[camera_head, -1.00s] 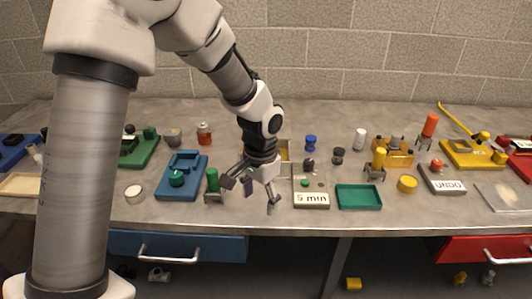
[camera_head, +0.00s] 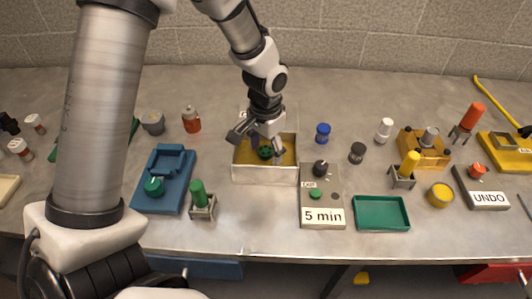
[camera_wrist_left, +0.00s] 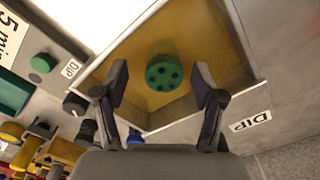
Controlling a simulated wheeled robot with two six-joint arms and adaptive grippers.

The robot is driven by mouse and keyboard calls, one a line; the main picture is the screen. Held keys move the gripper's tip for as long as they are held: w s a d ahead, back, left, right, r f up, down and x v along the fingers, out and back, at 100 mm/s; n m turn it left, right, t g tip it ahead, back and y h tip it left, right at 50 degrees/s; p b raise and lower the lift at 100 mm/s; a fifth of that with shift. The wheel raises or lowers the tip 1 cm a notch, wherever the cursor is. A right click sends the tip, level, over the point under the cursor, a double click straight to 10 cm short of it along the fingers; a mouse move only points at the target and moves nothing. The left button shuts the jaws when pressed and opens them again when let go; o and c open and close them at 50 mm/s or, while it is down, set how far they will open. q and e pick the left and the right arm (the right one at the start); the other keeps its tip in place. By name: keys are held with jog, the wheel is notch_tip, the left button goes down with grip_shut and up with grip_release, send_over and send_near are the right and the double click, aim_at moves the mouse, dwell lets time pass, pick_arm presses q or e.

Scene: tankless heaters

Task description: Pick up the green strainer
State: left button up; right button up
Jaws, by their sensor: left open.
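The green strainer (camera_head: 265,153) is a round green disc with several dark holes. It sits inside a pale open-topped box (camera_head: 265,174) with a yellow-brown interior. In the left wrist view the strainer (camera_wrist_left: 164,75) shows between my spread fingers, and the box has a DIP label on its side. My left gripper (camera_head: 262,140) is open over the box, its fingers pointing down at the strainer. It also shows in the left wrist view (camera_wrist_left: 160,72), with a finger on each side of the strainer; contact cannot be told. My right gripper is not in view.
A grey 5 min timer plate (camera_head: 322,205) stands right of the box, with a green tray (camera_head: 381,213) beyond it. A green-handled stamp (camera_head: 199,196) and a blue fixture (camera_head: 164,180) stand to the left. Bare bench lies in front of the box.

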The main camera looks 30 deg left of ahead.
aim_at(266, 151)
pick_arm(q)
jog(key=f, duration=0.2)
jog(key=w+f, duration=0.1)
jog(key=shift+a+f, duration=0.3)
jog(key=shift+s+r, duration=0.1)
jog(key=shift+s+d+r, duration=0.1)
jog(key=shift+s+d, duration=0.05)
jog(key=shift+s, duration=0.05)
jog(key=shift+c, duration=1.3)
jog(key=c, duration=1)
notch_tip(266, 151, up, 10)
jog(key=shift+f, duration=0.1)
jog(key=shift+w, duration=0.1)
